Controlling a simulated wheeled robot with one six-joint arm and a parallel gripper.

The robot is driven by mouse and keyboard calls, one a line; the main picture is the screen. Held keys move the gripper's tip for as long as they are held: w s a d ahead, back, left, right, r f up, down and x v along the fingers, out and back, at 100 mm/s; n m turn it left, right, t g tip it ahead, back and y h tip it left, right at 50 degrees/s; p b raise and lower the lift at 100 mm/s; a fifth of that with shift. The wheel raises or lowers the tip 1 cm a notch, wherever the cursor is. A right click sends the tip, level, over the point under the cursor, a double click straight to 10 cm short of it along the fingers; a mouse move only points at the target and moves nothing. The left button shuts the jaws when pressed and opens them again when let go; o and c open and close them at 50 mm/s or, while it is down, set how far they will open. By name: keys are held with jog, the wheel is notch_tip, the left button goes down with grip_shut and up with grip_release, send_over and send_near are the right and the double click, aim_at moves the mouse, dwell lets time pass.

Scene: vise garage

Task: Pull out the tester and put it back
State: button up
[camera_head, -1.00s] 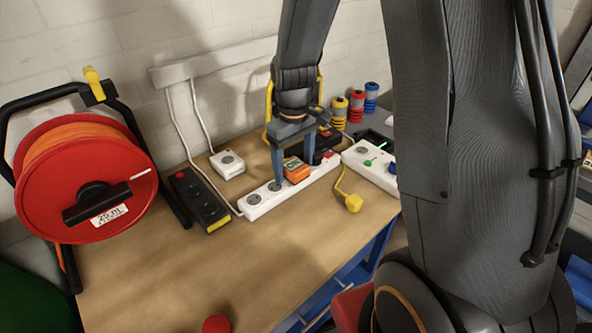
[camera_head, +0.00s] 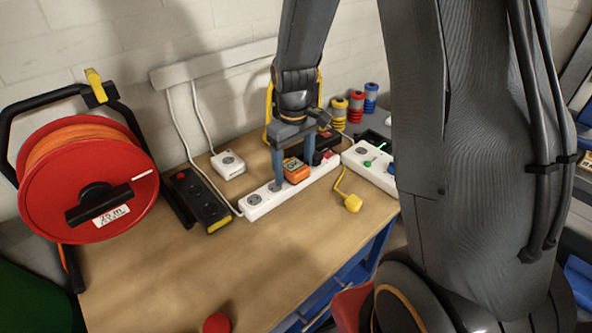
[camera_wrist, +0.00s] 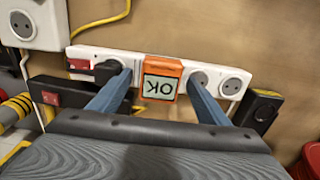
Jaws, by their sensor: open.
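The tester (camera_head: 295,170) is an orange block seated on a white power strip (camera_head: 262,207). In the wrist view the tester (camera_wrist: 161,78) shows a pale display reading OK, upside down. My gripper (camera_head: 290,180) is over the strip with its two fingers apart, one on each side of the tester. In the wrist view the gripper (camera_wrist: 160,85) also straddles the tester, with a gap on both sides. The power strip (camera_wrist: 137,61) has free sockets right of the tester and a black plug (camera_wrist: 106,72) to its left.
A black strip (camera_head: 202,205), a white socket box (camera_head: 228,164) and a red cable reel (camera_head: 88,180) stand at left. The front of the workbench (camera_head: 180,265) is mostly clear.

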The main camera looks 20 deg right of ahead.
aim_at(294, 165)
jog(key=c, duration=1.7)
jog(key=shift+r+p, duration=2.35)
jog(key=shift+r, duration=0.7)
